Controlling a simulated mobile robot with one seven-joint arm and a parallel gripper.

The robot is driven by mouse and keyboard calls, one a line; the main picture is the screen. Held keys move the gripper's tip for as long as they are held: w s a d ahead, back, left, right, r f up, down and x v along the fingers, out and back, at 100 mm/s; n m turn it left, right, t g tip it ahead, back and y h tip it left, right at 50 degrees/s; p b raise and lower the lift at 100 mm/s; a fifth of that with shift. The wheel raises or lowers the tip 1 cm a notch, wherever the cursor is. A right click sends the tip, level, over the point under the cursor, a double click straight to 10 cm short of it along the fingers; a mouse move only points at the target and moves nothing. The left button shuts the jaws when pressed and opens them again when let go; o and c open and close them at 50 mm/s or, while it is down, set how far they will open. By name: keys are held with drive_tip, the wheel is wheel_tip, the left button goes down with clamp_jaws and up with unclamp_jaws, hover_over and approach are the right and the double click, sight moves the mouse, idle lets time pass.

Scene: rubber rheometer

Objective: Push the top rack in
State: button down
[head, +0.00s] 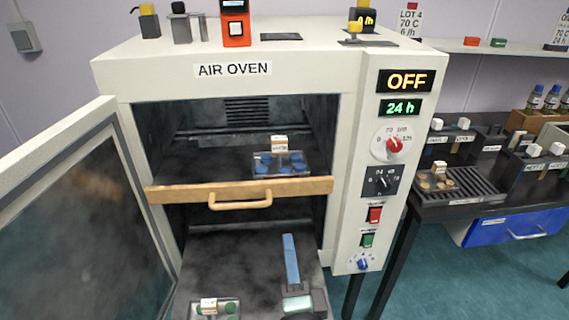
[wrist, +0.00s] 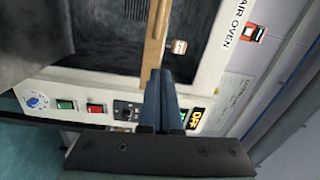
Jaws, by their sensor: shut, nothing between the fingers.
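The top rack's wooden front bar (head: 300,187), with a looped handle (head: 240,201), spans the oven opening and stands forward of the dark interior. On the rack sits a tray of blue samples (head: 263,168) with a small white-and-orange block. My gripper (head: 289,237) is shut and empty, its blue fingers pointing up, just below the right part of the bar in the head view. In the wrist view the fingers (wrist: 160,78) lie close beside the wooden bar (wrist: 154,48); whether they touch it I cannot tell.
The oven door (head: 75,210) stands open at the left. A dark lower shelf (head: 235,255) extends forward and bears a tray of green samples (head: 230,305). The control panel (head: 383,150), reading OFF and 24 h, flanks the opening at the right. A side table with racks (head: 460,200) stands further right.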

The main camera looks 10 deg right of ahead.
sight(283, 190)
drive_tip(key=shift+m, duration=0.6)
drive_tip(key=w, duration=0.4)
drive_tip(key=w+p, duration=0.1)
drive_tip(key=w, duration=0.8)
drive_tip(key=shift+w+d+f+p, duration=0.2)
drive_tip(key=shift+w+f+p, duration=0.1)
drive_tip(key=shift+w, duration=0.05)
